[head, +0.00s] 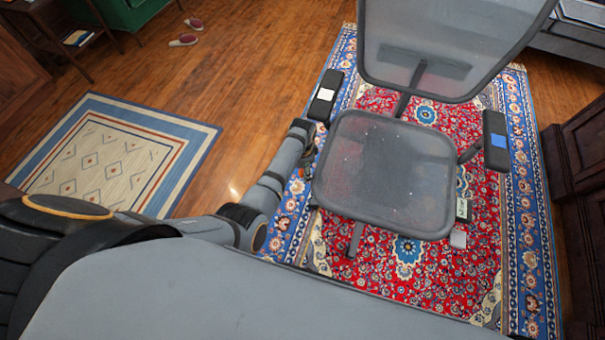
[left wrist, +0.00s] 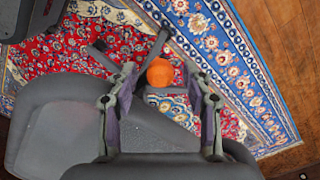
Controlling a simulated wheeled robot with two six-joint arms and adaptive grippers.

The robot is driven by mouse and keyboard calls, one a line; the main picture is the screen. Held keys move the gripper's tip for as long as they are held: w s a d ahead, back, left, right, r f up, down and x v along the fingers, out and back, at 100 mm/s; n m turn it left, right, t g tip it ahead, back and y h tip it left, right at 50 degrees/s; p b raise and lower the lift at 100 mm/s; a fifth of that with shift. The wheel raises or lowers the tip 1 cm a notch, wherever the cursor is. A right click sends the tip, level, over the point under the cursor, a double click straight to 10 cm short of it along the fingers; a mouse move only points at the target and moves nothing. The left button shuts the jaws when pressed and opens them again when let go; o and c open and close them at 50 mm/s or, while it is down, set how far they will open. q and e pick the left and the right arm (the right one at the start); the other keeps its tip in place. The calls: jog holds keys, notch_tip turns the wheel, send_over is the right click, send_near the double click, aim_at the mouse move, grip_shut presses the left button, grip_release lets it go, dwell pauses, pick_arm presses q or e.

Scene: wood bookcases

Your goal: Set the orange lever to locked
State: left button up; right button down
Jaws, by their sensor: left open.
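The orange lever (left wrist: 160,72) shows as a round orange knob under the side of the grey office chair (head: 385,170). In the head view only a small bit of orange (head: 301,172) shows beside my gripper. My left gripper (head: 309,152) is low at the left side of the chair seat. In the left wrist view its two fingers (left wrist: 158,82) are spread apart, with the knob seen between their tips. I cannot tell whether either finger touches the knob. The lever's shaft and its locked mark are not clear. My right gripper is not in view.
The left armrest (head: 324,95) has a white patch and the right armrest (head: 495,140) a blue one. A small tag (head: 462,208) hangs at the seat's right edge. The chair stands on a patterned red and blue rug (head: 530,240). Wooden floor (head: 240,90) lies open to the left.

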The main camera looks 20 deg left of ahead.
pick_arm(q)
jog(key=shift+f, duration=0.1)
grip_shut()
dwell(0.4)
